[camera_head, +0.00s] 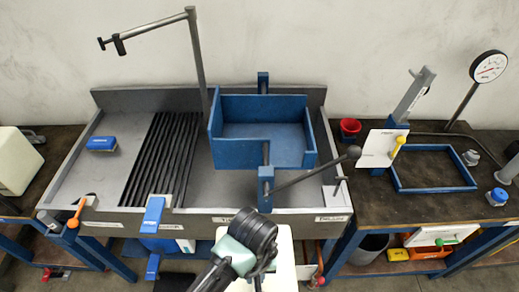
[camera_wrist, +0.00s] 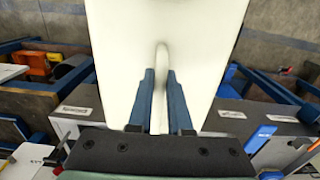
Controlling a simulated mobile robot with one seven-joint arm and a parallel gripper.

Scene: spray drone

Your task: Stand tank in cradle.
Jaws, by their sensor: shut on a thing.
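The white tank (camera_wrist: 210,40) fills the upper middle of the wrist view. My gripper (camera_wrist: 161,85) is shut on its handle, with a blue finger on each side. In the head view the tank (camera_head: 286,252) shows partly behind my wrist, in front of the bench's front edge; its lower part is hidden. A blue open-fronted box (camera_head: 262,104), which looks like the cradle, stands in the grey basin. It is empty, with a dark lever with a round knob at its front right. The tank is apart from it.
The grey basin (camera_head: 85,180) has black slats (camera_head: 160,155), a blue brush (camera_head: 101,143) and a tall bent post (camera_head: 198,60). The right bench holds a blue tray frame (camera_head: 432,188), a red cup (camera_head: 349,128) and a gauge (camera_head: 488,67). Another white container (camera_head: 15,160) stands far left.

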